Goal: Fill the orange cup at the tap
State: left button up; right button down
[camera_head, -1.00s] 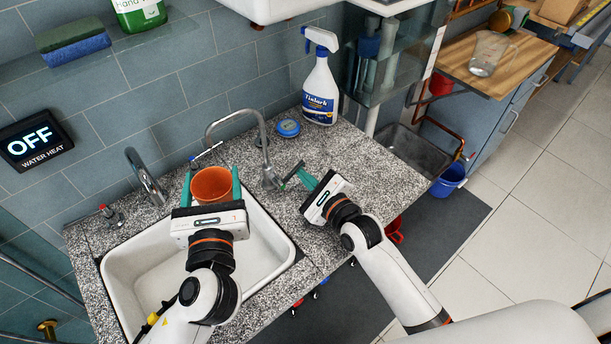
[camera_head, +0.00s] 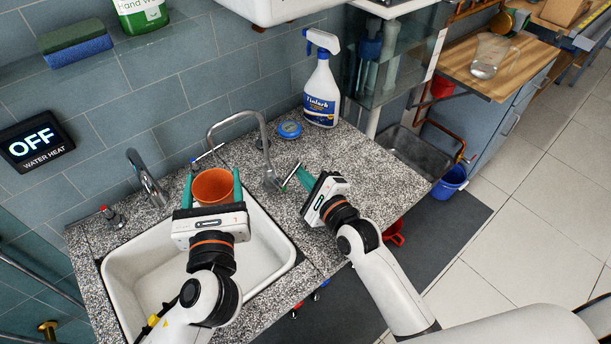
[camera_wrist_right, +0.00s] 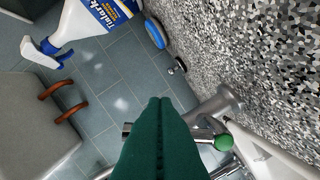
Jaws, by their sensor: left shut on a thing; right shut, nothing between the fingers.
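The orange cup (camera_head: 212,186) is upright between the green fingers of my left gripper (camera_head: 212,178), over the back of the white sink. The tap (camera_head: 265,135) is a curved metal spout rising from the counter right of the sink; its outlet hangs above the cup. I see no clear water stream, and the cup's inside is too small to judge. My right gripper (camera_head: 291,178) is shut and empty just right of the tap's base.
The white sink (camera_head: 125,270) has a second metal tap (camera_head: 146,178) at its back left. A water-heat panel (camera_head: 36,142) reads OFF. The granite counter (camera_head: 375,175) is clear at right.

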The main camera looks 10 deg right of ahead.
jog(key=n, duration=0.1)
jog(key=r+n, duration=0.1)
jog(key=a+n, duration=0.1)
jog(key=shift+s+a+r+t, duration=0.1)
jog(key=shift+s+r+t, duration=0.05)
jog(key=shift+s+t, duration=0.15)
jog(key=shift+s+a+r+n, duration=0.2)
jog(key=shift+a+n, duration=0.1)
jog(key=shift+n, duration=0.6)
jog(key=shift+s+a+r+n, duration=0.15)
jog(key=shift+a+n, duration=0.15)
jog(key=shift+n, duration=0.6)
